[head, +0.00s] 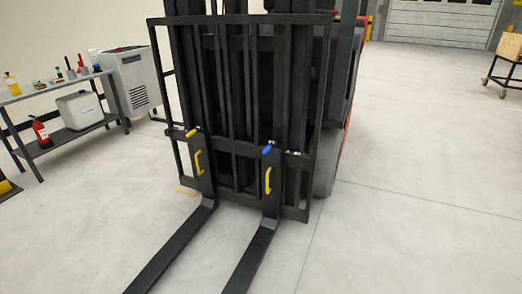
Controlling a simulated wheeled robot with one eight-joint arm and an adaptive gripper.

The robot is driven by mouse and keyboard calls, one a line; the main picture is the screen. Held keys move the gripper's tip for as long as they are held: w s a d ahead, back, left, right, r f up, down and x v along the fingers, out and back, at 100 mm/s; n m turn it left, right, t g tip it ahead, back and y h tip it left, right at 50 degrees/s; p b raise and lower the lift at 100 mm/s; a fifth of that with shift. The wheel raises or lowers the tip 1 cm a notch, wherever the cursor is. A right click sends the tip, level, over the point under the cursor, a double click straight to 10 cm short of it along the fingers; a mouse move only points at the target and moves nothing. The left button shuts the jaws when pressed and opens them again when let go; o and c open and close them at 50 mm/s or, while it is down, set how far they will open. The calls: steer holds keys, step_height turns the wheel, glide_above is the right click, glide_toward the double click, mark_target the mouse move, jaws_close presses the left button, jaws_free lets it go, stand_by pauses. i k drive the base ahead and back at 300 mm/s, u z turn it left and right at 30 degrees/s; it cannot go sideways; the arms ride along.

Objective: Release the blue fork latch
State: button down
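The blue fork latch (267,149) sits at the top of the right fork (262,232), on the crossbar of the black forklift carriage (240,147). It is small, and I cannot tell its exact position. A yellow latch (191,133) sits at the top of the left fork (178,245). A yellow handle (268,180) is on the right fork's upright, below the blue latch. Another yellow handle (198,162) is on the left fork's upright. My gripper is not in view.
The two forks stick out low over the floor towards me. A workbench (50,95) with bottles and tools stands at left, beside a grey machine (132,82). A red fire extinguisher (41,131) is by the bench. A wheeled cart (505,75) stands far right. The right floor (420,200) is clear.

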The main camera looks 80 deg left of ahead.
mark_target(266, 148)
steer(key=u, duration=2.3)
steer(key=i, duration=2.2)
steer(key=u, duration=1.4)
